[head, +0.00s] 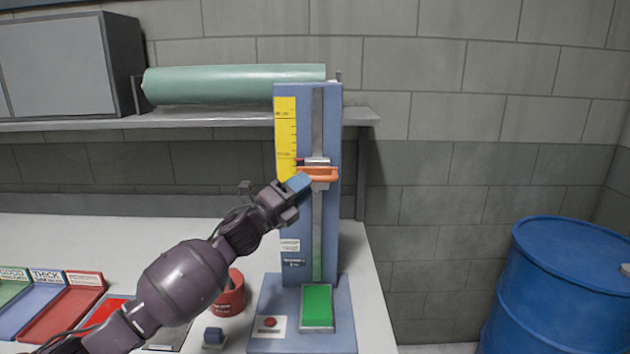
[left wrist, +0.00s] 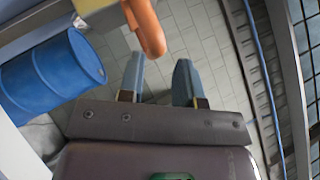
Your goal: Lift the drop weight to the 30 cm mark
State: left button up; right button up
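The drop weight (head: 318,186) sits on the vertical rail of a blue upright stand (head: 332,130) in the head view. Its orange handle (head: 322,174) is level with the lower part of the yellow scale (head: 285,135); the scale's labels are too small to read. My left gripper (head: 300,183) is at the left end of the handle. In the left wrist view, the orange handle (left wrist: 146,25) lies just ahead of the fingertips. The left fingers (left wrist: 158,72) are apart with a clear gap and nothing gripped between them. My right gripper is not in view.
The stand's base holds a green pad (head: 317,306) and a red button (head: 269,322). A red cup (head: 230,295) and coloured trays (head: 62,312) are on the bench left of it. A shelf (head: 215,117) carries a green roll (head: 235,83). A blue barrel (head: 555,290) stands right.

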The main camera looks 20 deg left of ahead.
pick_arm(q)
jog(key=v, duration=0.6)
jog(key=shift+b, duration=0.4)
jog(key=s+a+f+n+g+y, duration=0.1)
jog(key=s+f+n+y, duration=0.45)
jog(key=f+n, duration=0.65)
jog(key=s+f+n+g+y, duration=0.1)
jog(key=s+f+n+y, duration=0.5)
jog(key=f+n, duration=0.5)
jog(key=s+f+n+g, duration=0.2)
jog(key=s+f+n, duration=0.1)
jog(key=s+f, duration=0.5)
jog(key=s+f+n+g+y, duration=0.1)
jog(key=s+f+n+g, duration=0.1)
jog(key=s+f, duration=0.7)
jog(key=s+a, duration=0.1)
jog(key=s, duration=0.4)
jog(key=shift+s+n+g, duration=0.35)
jog(key=shift+n+g, duration=0.05)
